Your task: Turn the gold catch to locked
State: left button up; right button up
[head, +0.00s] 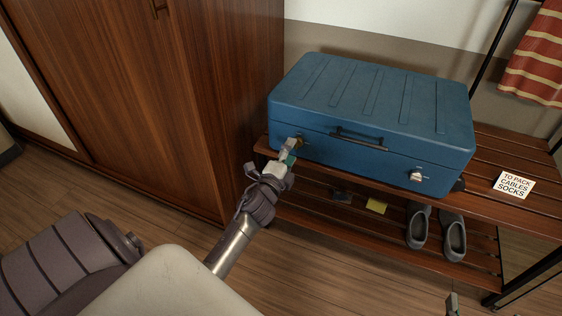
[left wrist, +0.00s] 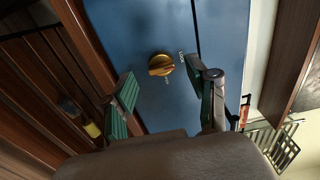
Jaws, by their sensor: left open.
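A closed blue suitcase (head: 375,105) lies on a slatted wooden rack. The gold catch (head: 299,139) is a round knob at the left of its front face, partly hidden by my gripper in the head view. At the bottom edge, a small tip (head: 452,304) may be my right gripper.
A silver catch (head: 416,176) sits at the right of the suitcase front, with a dark handle (head: 357,137) between. A note card (head: 514,185) lies on the rack at right. Grey shoes (head: 437,231) stand on the lower shelf. A wooden wardrobe (head: 150,90) stands close at left.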

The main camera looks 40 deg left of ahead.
pick_arm(q)
jog(key=v, duration=0.9)
